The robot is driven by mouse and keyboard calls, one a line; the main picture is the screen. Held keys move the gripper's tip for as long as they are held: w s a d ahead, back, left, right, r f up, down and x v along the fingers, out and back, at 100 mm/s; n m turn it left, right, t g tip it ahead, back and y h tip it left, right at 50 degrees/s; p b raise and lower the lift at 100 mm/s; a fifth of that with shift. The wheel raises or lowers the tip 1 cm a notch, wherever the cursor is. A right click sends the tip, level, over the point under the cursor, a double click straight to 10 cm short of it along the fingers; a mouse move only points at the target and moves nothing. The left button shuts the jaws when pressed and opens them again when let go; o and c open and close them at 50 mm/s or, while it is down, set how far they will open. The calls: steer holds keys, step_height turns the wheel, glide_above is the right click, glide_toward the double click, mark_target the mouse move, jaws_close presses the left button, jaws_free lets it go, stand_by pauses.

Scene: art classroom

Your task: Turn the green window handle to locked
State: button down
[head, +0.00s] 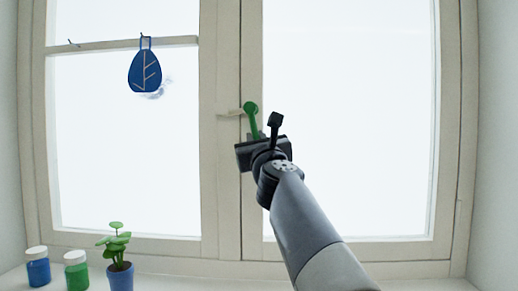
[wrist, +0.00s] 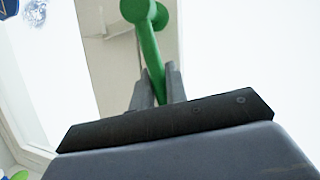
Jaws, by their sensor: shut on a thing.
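The green window handle (head: 251,110) is on the middle upright of the window frame. Its round pivot end is at the top, and its lever hangs down, tilted slightly right at its lower end. My gripper (head: 258,138) reaches up from the lower right and hides the lever's lower end in the head view. In the wrist view the green handle (wrist: 149,45) runs down between the two grey fingers of my gripper (wrist: 157,80), which are shut on its lower part.
A beige catch (head: 229,113) sticks out left of the handle. A blue jar (head: 38,270), a green jar (head: 76,275) and a potted plant (head: 121,277) stand on the sill at lower left.

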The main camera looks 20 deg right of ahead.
steer(key=shift+w+a+f+m+h+b, duration=0.15)
steer(key=shift+a+m+h+b, duration=0.15)
steer(key=shift+m+b, duration=0.35)
steer(key=shift+w+a+f+m+h+b, duration=0.1)
steer(key=shift+a+m+h+b, duration=0.2)
steer(key=shift+m+b, duration=0.3)
steer(key=shift+m, duration=0.35)
steer(key=shift+w+a+r+h+b, duration=0.1)
steer(key=shift+r+h+b, duration=0.05)
steer(key=shift+h+b, duration=0.2)
steer(key=c, duration=1.4)
jaws_free()
steer(key=b+v, duration=0.3)
steer(key=v, duration=0.8)
steer(key=shift+w, duration=0.15)
